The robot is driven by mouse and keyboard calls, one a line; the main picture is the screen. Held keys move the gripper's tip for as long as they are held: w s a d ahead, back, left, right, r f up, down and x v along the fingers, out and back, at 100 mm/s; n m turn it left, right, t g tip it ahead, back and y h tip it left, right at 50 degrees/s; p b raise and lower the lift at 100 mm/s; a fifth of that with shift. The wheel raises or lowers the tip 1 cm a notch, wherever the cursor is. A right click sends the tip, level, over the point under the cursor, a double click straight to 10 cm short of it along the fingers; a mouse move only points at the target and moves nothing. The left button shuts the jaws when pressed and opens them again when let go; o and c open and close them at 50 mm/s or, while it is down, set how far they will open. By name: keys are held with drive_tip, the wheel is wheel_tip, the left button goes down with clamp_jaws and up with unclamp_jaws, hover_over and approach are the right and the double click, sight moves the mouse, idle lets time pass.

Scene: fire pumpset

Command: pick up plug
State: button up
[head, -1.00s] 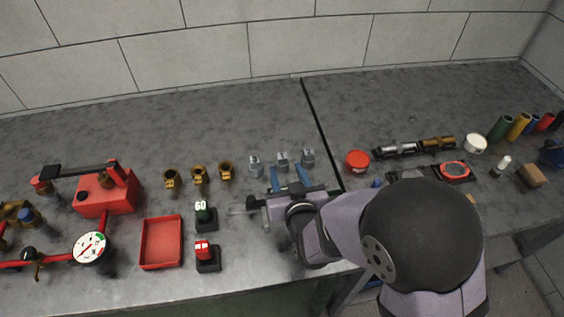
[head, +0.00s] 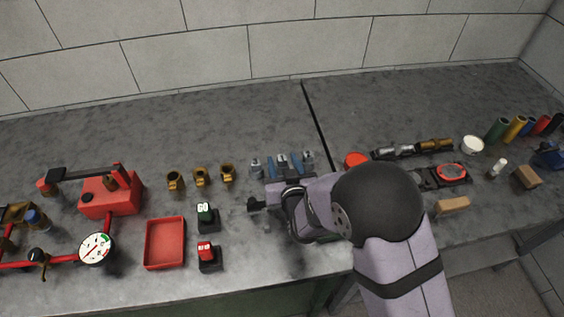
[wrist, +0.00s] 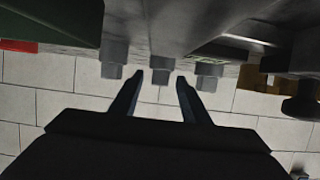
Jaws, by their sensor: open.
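Three small grey metal fittings stand in a row on the bench, at left (head: 256,168), middle (head: 282,160) and right (head: 308,160); they look like the plugs. In the upside-down wrist view the middle one (wrist: 161,76) shows between my fingertips, with one fitting (wrist: 114,71) to its left and another (wrist: 207,83) to its right. My gripper (wrist: 159,80) is open and empty. Its two blue fingers lie either side of the middle fitting in the head view (head: 283,167). I cannot tell whether they touch it. My arm hides the bench below the row.
Several brass fittings (head: 200,177) stand left of the grey row. Black-based green (head: 206,213) and red (head: 206,250) switches and a red tray (head: 165,243) lie nearer left. A red lid (head: 356,160) is close on the right. The bench behind the row is clear.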

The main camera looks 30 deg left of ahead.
drive_tip(key=shift+c, duration=0.3)
drive_tip(key=shift+w+r, duration=0.1)
clamp_jaws()
drive_tip(key=shift+a, duration=0.1)
drive_tip(key=shift+r, duration=0.1)
